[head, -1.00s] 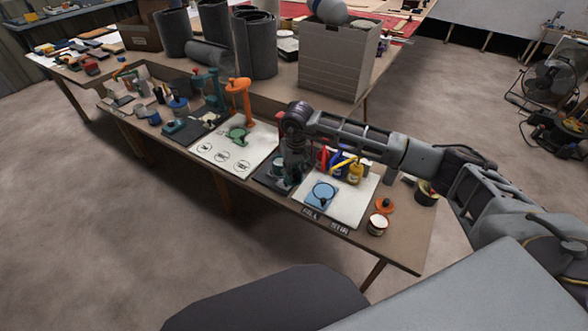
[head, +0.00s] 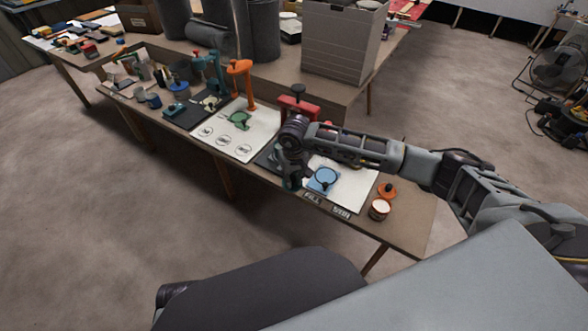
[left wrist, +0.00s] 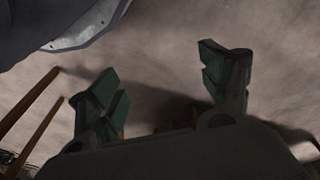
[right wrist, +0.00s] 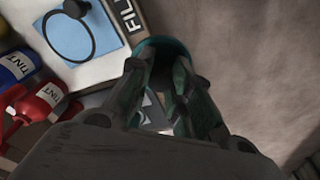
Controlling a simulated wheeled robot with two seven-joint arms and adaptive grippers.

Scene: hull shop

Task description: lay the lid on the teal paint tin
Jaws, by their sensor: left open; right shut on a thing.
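My right gripper (head: 291,183) is above the front edge of the near bench, left of a blue square (head: 323,181) that bears a dark ring. In the right wrist view my right gripper (right wrist: 160,65) is closed on a round teal piece (right wrist: 163,43), apparently the lid; the fingers hide most of it. An open tin (head: 380,209) with a pale top stands at the bench's right end, beside an orange lid (head: 387,190) with a dark knob. I cannot pick out the teal tin for sure. My left gripper (left wrist: 160,72) is open and empty above the floor.
Red (right wrist: 40,102) and blue (right wrist: 15,66) tint bottles lie near the right gripper. A red stand (head: 298,104) is behind my right arm. An orange stand (head: 240,80) and a white sheet (head: 245,145) are to the left. The floor in front is clear.

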